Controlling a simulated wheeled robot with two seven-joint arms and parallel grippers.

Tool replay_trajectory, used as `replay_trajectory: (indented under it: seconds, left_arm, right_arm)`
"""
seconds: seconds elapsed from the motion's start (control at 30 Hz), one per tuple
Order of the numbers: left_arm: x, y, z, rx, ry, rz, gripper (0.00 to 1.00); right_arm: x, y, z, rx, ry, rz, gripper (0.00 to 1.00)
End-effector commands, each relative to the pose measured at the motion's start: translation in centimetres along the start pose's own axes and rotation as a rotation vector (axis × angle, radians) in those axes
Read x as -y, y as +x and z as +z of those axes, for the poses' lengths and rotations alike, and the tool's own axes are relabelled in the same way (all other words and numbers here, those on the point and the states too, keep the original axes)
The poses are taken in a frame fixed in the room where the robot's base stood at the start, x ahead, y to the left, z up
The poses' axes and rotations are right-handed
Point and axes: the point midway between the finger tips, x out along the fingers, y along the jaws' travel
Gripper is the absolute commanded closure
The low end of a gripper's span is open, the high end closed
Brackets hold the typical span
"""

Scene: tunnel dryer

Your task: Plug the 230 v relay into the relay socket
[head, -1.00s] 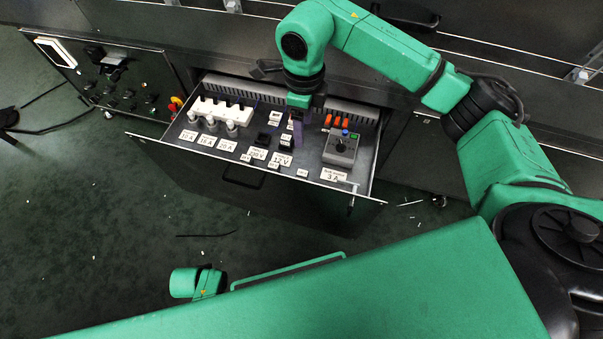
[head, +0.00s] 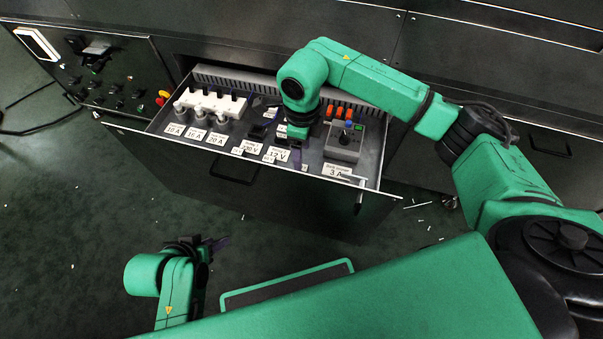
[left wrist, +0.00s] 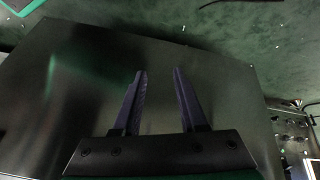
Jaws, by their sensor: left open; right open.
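My right gripper (head: 293,139) is open and low over the middle of the pulled-out drawer, close to the 12 V label (head: 277,153). My wrist hides most of its fingers and what lies under them. A small black block (head: 259,131), perhaps a relay, sits in the drawer left of it, behind the 230 V label (head: 249,147). I cannot make out the relay socket. My left gripper (head: 217,243) is away in front of the drawer; the left wrist view shows its two purple fingers (left wrist: 159,75) apart and empty.
The drawer (head: 140,133) also holds a white fuse row (head: 212,102) at left and a grey tester box (head: 343,143) at right, with orange parts behind it. A control panel (head: 100,75) stands at far left. The floor in front has free room.

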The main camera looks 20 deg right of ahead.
Motion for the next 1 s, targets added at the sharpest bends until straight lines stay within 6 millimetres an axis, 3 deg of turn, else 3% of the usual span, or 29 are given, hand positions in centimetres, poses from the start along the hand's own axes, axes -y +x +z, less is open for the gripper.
replay_trajectory:
  seconds: [0.03,0.43,0.7,0.77,0.9,1.0]
  left_arm:
    - [-0.4,1.0,0.1,-0.03,0.002,0.014,0.58]
    - [-3.6,4.7,-1.1,-0.273,-0.006,0.108,0.58]
    - [-4.0,4.7,-1.4,-0.31,-0.011,0.12,0.58]
    - [-4.0,4.7,-1.4,-0.31,-0.011,0.12,0.58]
    - [-4.0,4.7,-1.4,-0.309,-0.011,0.12,0.58]
    - [-4.0,4.7,-1.4,-0.309,-0.011,0.12,0.58]
  right_arm:
    - [-0.1,1.5,0.0,-0.002,0.001,0.002,0.31]
    - [-0.1,7.5,0.1,0.0,0.001,0.001,0.31]
    - [0.0,8.1,0.1,0.001,0.0,-0.001,0.31]
    - [0.0,8.0,0.1,0.001,0.0,-0.001,0.5]
    - [0.0,8.0,0.1,0.001,0.0,-0.001,1.0]
    - [0.0,8.0,0.1,0.001,0.0,-0.001,1.0]
